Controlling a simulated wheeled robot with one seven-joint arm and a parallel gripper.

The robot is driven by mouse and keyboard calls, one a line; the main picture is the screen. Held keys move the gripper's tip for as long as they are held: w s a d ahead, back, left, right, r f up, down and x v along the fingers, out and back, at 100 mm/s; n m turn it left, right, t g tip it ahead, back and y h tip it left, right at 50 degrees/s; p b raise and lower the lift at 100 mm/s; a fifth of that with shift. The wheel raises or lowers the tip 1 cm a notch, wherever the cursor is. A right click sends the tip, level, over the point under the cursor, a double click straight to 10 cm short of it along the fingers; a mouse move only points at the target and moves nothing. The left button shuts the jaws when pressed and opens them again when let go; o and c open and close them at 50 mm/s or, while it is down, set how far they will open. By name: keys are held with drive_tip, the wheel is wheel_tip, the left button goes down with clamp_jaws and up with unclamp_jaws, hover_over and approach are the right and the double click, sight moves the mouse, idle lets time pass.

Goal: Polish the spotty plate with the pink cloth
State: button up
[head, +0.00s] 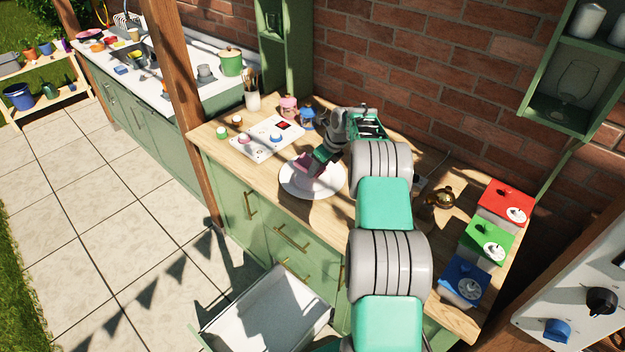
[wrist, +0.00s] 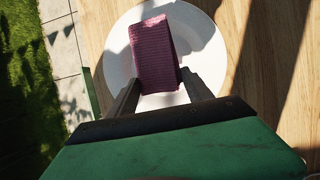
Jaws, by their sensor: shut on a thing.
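The white plate (head: 313,188) lies on the wooden counter near its front edge. In the wrist view the plate (wrist: 205,45) fills the top middle, and shadow covers part of it. No spots can be made out on the part that shows. My gripper (head: 308,172) is over the plate and shut on the pink cloth (head: 305,169). In the wrist view the folded cloth (wrist: 155,55) sits between the two fingertips, over the plate's middle. I cannot tell whether the cloth touches the plate. The cloth and gripper hide part of the plate.
A white panel with knobs (head: 262,146) lies left of the plate. An open white drawer (head: 265,315) juts out below the counter.

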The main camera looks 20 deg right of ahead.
drive_tip(key=shift+f+b, duration=0.85)
drive_tip(key=shift+f, duration=1.25)
drive_tip(key=o, duration=1.1)
